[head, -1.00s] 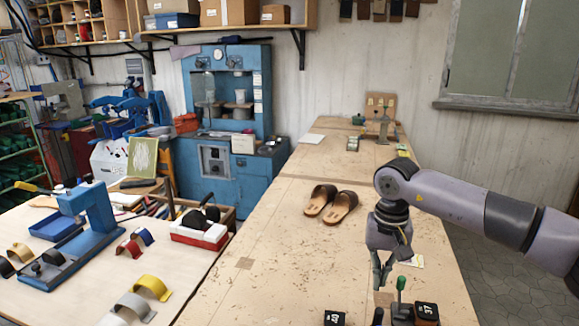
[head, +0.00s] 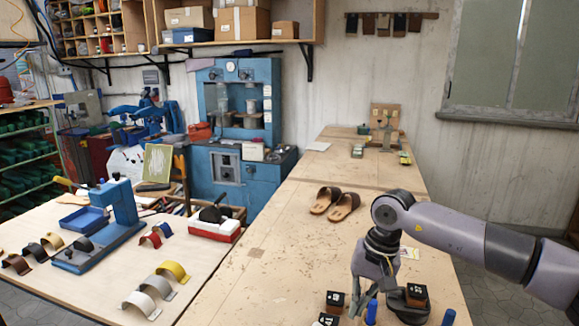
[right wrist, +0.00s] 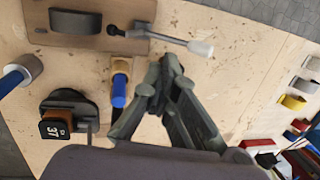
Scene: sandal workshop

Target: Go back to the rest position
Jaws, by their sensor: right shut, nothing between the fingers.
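My right gripper (head: 357,312) comes in from the right in the head view and points down over the near right part of the long workbench (head: 275,250). In the right wrist view its fingers (right wrist: 165,65) are together and hold nothing. A blue-handled tool (right wrist: 119,92) lies just left of the fingers there. A black and orange block marked 37 (right wrist: 57,125) is further left. In the head view this block (head: 417,293) stands right of the gripper. My left gripper is not in view.
A pair of brown sandals (head: 335,203) lies mid-bench, beyond my right arm. A lever with a pale grip (right wrist: 200,47) is close to the fingers in the wrist view. Several curved straps and a blue press (head: 123,205) stand on the left table. The bench's left-middle is clear.

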